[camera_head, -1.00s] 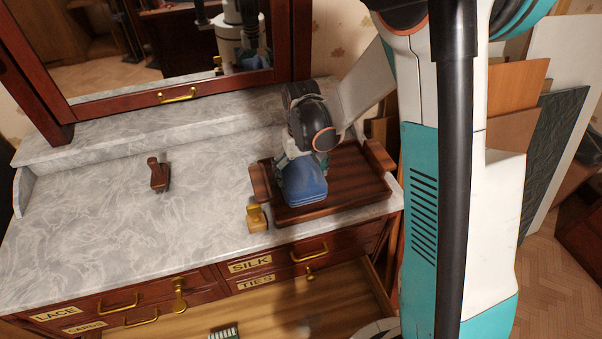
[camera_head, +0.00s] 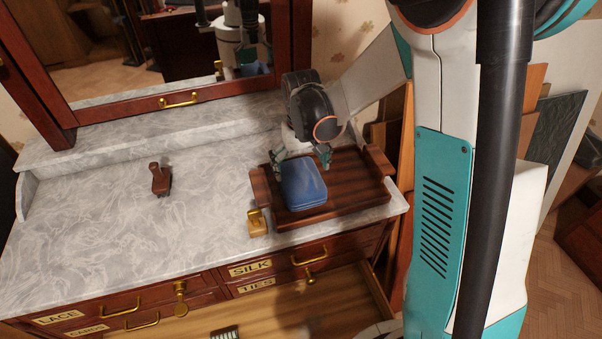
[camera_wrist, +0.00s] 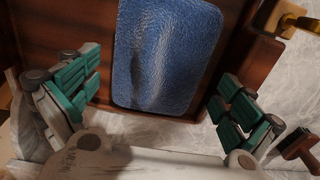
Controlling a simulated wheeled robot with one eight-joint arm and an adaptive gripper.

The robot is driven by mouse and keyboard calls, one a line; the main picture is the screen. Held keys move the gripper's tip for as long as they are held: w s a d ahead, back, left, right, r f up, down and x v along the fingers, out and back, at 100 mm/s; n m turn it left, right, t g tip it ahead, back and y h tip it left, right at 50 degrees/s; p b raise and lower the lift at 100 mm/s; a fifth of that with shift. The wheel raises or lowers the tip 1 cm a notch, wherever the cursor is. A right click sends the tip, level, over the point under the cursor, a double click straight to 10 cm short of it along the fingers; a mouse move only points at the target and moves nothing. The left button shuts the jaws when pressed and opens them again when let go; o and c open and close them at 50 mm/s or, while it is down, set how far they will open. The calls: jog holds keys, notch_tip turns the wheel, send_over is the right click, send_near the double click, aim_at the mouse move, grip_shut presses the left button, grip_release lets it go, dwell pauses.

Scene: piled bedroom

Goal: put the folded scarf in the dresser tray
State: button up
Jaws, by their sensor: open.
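The folded scarf (camera_head: 302,184) is a blue, rounded, thick bundle. It lies in the left part of the dark wooden dresser tray (camera_head: 352,190), on the marble dresser top. In the wrist view the blue scarf (camera_wrist: 166,55) rests on the tray floor (camera_wrist: 75,25), beside the tray's edge. My gripper (camera_head: 301,160) is just behind and above the scarf, with its teal fingers spread apart. In the wrist view the gripper (camera_wrist: 160,105) is open, its fingers on either side and clear of the scarf. Nothing is held.
A small brass item (camera_head: 257,222) stands at the tray's front left corner. A brown-handled brush (camera_head: 160,179) lies on the marble to the left. A mirror (camera_head: 150,45) stands behind. An open drawer (camera_head: 270,315) juts out below the front edge. The marble's left half is mostly clear.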

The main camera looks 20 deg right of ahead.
aim_at(301, 177)
jog(key=s+r+t+p, duration=0.15)
jog(key=s+r, duration=0.25)
jog(key=r, duration=0.5)
jog(key=s+r+t, duration=0.2)
jog(key=s+r, duration=0.3)
jog(key=r, duration=0.3)
jog(key=s+d+r+t, duration=0.1)
jog(key=s+r+t, duration=0.1)
jog(key=s, duration=0.8)
jog(key=shift+s+d+r+t, duration=0.2)
jog(key=shift+d+t, duration=0.05)
jog(key=shift+t, duration=0.6)
